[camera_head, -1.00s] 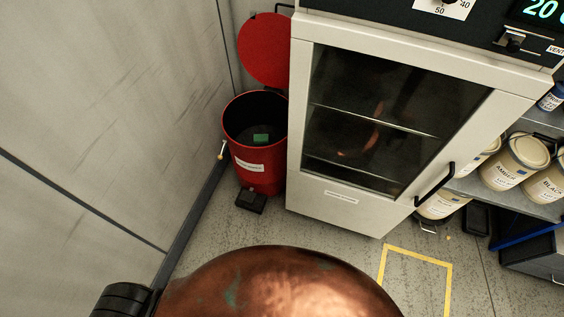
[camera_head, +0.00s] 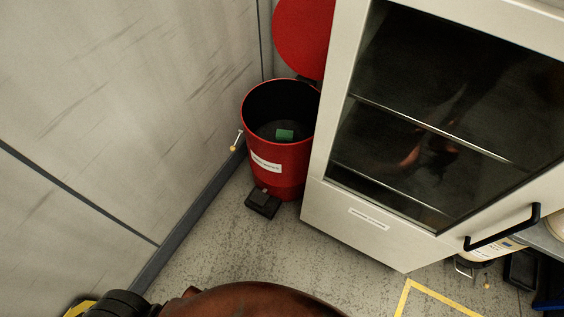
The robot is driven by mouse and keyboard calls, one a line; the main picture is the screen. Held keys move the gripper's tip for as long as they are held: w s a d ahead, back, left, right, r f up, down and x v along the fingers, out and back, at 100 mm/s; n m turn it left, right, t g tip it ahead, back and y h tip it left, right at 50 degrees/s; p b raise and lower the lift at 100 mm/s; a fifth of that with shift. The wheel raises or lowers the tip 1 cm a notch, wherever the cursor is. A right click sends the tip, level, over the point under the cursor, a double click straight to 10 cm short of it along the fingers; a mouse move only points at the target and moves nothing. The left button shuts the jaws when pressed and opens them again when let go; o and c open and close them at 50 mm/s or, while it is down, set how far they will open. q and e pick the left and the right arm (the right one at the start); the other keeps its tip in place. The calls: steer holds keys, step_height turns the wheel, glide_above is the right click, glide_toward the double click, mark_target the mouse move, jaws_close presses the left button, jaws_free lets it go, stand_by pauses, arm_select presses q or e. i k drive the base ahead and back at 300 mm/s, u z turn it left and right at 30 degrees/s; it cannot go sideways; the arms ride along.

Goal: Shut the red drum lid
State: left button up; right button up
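The red drum (camera_head: 276,160) stands on the floor in the corner between the wall and the cabinet. Its round red lid (camera_head: 302,36) is raised open behind the opening, tilted up, with its top cut off by the picture edge and its right side hidden by the cabinet. A green item (camera_head: 285,134) lies inside the dark drum. A black foot pedal (camera_head: 263,203) sits at the drum's front base. Neither of my grippers is in view.
A light cabinet (camera_head: 385,233) with a glass door and black handle (camera_head: 502,228) stands close against the drum's right side. A grey wall (camera_head: 120,120) is on the left. A rounded copper-brown surface (camera_head: 255,301) fills the bottom edge. Floor in front of the pedal is clear.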

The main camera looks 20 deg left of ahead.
mark_target(301, 29)
steer(key=z, duration=0.55)
steer(key=k, duration=1.3)
steer(key=u, duration=0.1)
steer(key=i, duration=0.55)
steer(key=u, duration=1.1)
steer(key=i, duration=1.45)
steer(key=z, duration=1.05)
steer(key=i, duration=0.65)
steer(key=z, duration=1)
